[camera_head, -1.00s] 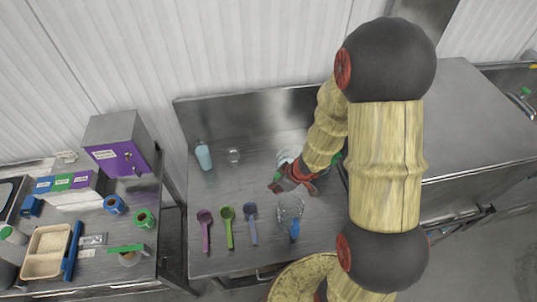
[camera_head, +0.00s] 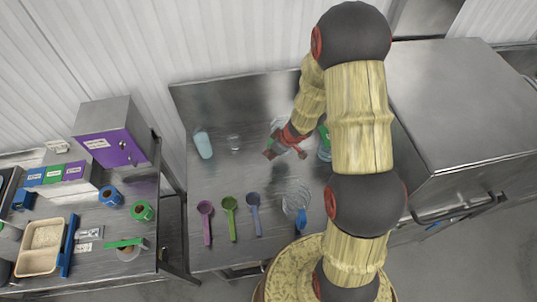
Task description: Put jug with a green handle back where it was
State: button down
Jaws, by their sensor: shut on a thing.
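Another clear jug, with a blue handle (camera_head: 302,219), stands at the front right of the table.
Purple (camera_head: 206,222), green (camera_head: 230,217) and blue (camera_head: 254,213) scoops lie at the front. A pale blue bottle (camera_head: 203,144) and a small clear glass (camera_head: 234,142) stand at the back left. A green-topped item (camera_head: 324,148) is partly behind my arm.

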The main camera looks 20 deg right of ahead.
jog(key=w+f, duration=0.1)
jog(key=f, duration=0.2)
jog(key=w+f+b, duration=0.1)
jog(key=w+f, duration=0.1)
jog(key=f, duration=0.1)
jog(key=w+d+f+b, duration=0.1)
jog(key=f, duration=0.2)
jog(key=shift+w, duration=0.35)
jog(key=shift+r, duration=0.15)
jog(key=c, duration=2.4)
grip_release()
jog(key=shift+s+f, duration=0.1)
jog(key=shift+f, duration=0.15)
jog(key=o, duration=0.4)
jog(key=shift+r, duration=0.1)
